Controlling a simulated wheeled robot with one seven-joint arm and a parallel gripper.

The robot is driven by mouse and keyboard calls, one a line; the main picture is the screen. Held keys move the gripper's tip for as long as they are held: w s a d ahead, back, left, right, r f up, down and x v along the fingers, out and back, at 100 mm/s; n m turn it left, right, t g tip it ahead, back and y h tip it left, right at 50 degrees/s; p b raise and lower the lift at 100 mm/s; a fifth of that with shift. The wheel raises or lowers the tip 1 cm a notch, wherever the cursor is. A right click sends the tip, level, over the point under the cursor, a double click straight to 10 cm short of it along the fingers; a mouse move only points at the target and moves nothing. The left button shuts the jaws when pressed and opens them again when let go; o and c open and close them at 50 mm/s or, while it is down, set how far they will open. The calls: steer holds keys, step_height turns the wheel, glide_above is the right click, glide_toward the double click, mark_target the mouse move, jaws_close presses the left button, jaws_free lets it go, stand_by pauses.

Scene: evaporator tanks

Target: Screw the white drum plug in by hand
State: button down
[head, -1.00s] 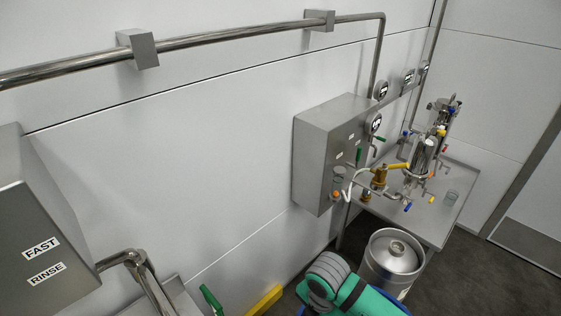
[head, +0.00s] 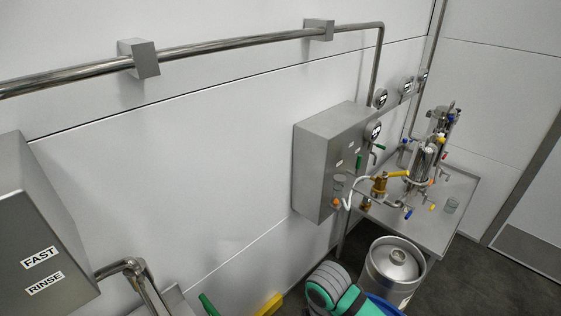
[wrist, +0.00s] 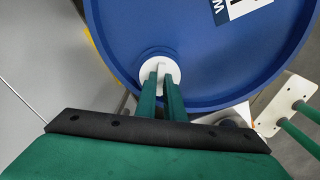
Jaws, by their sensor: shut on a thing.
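The white drum plug (wrist: 171,70) shows in the wrist view as a round white piece near the rim of the blue drum (wrist: 210,55). My gripper (wrist: 162,82) has its two green fingers on the plug, shut on its raised middle part. The plug lies against the drum top; its thread is hidden, so I cannot tell how deep it sits. In the head view only my green and grey arm shows at the bottom, with a sliver of the blue drum (head: 385,305) beside it. The plug and my fingertips are out of that view.
A steel keg (head: 392,268) stands close to my arm. Behind it is a steel table (head: 455,200) with valves and tanks. A grey control box (head: 325,160) hangs on the wall, and a FAST/RINSE box (head: 40,225) is at left. A yellow bar (head: 270,304) lies near the wall.

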steer(key=shift+m, duration=0.5)
steer(key=shift+m, duration=1.7)
steer(key=shift+m, duration=1.8)
steer(key=m, duration=0.3)
